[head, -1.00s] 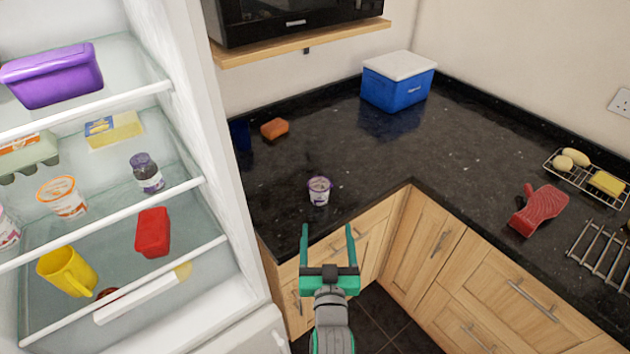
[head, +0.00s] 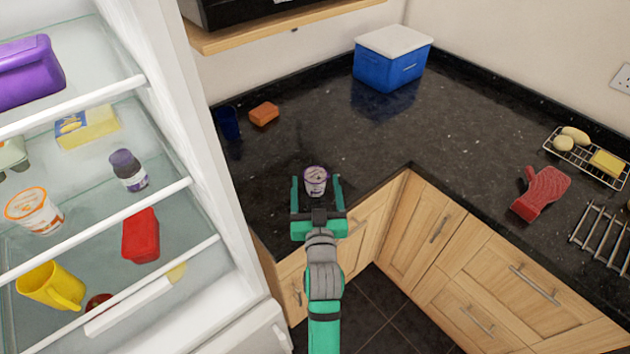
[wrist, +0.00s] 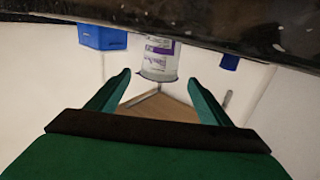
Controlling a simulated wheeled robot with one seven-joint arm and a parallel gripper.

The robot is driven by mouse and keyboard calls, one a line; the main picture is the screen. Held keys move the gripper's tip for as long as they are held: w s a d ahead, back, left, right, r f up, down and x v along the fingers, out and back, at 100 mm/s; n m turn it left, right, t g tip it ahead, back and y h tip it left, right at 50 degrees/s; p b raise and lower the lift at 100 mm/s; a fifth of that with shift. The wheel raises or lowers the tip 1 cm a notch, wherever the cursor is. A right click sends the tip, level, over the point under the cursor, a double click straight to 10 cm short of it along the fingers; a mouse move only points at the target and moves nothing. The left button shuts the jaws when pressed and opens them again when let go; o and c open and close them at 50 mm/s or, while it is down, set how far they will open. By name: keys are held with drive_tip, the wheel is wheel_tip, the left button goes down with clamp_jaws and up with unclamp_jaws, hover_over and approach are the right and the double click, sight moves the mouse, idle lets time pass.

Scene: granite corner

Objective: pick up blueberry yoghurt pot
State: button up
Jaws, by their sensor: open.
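The blueberry yoghurt pot (head: 316,178), small and white with purple print and a purple-rimmed lid, stands upright on the black counter near its front edge. My gripper (head: 316,183) is open in the head view, with one green finger on each side of the pot. In the wrist view, which appears upside down, the pot (wrist: 158,56) is centred ahead between the open fingertips (wrist: 160,78). Gaps show on both sides there, and the fingers do not look closed on it.
The open fridge (head: 165,110) stands close on the left. A blue cup (head: 228,122) and orange sponge (head: 264,113) are behind the pot. A blue cool box (head: 388,68) is at the back corner, a red oven glove (head: 541,192) at the right. The counter between is clear.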

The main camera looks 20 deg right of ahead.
sight(315, 167)
drive_tip(key=x, duration=0.5)
drive_tip(key=shift+f, duration=0.2)
drive_tip(key=c, duration=1.2)
